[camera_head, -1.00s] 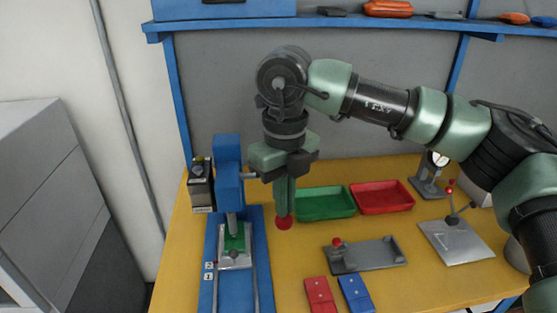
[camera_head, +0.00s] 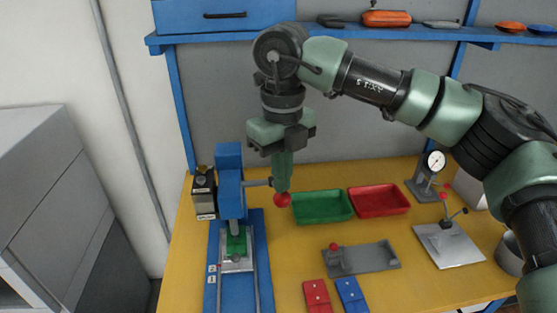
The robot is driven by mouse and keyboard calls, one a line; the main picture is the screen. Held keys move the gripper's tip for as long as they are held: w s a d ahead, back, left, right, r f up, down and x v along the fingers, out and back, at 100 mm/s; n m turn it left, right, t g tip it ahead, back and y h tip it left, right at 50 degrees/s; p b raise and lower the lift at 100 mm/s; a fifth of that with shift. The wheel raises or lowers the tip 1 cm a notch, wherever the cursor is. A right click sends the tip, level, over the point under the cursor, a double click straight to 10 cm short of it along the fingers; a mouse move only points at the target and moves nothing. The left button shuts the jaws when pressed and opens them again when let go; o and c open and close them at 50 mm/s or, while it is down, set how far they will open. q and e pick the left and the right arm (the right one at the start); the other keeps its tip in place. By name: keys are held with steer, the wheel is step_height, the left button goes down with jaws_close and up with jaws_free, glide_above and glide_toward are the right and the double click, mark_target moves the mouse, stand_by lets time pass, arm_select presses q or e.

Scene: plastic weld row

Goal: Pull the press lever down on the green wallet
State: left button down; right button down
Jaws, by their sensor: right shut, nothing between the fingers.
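The blue press (camera_head: 230,180) stands at the left of the yellow table. The green wallet (camera_head: 236,245) lies in a metal fixture (camera_head: 237,264) under its ram (camera_head: 234,226); the ram seems to reach the wallet, but I cannot tell if they touch. The dark lever rod (camera_head: 257,183) sticks out to the right of the press. A red ball knob (camera_head: 282,200) shows at its side. My right gripper (camera_head: 283,187) points down with its fingers shut and empty, tips right at the top of the knob. I cannot tell whether they touch. My left gripper is not in view.
A green tray (camera_head: 323,221) and a red tray (camera_head: 379,213) lie right of the knob. A grey fixture (camera_head: 365,258), red and blue wallets (camera_head: 317,297) (camera_head: 352,295), a lever plate (camera_head: 450,243) and a dial gauge (camera_head: 434,162) are further right. A blue shelf (camera_head: 350,36) runs behind.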

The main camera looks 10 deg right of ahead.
step_height(320, 180, up, 7)
steer(key=w+p, duration=0.2)
steer(key=p, duration=0.3)
steer(key=shift+w+r+p, duration=0.15)
steer(key=shift+r+p, duration=0.05)
steer(key=shift+p, duration=0.1)
stand_by(0.4)
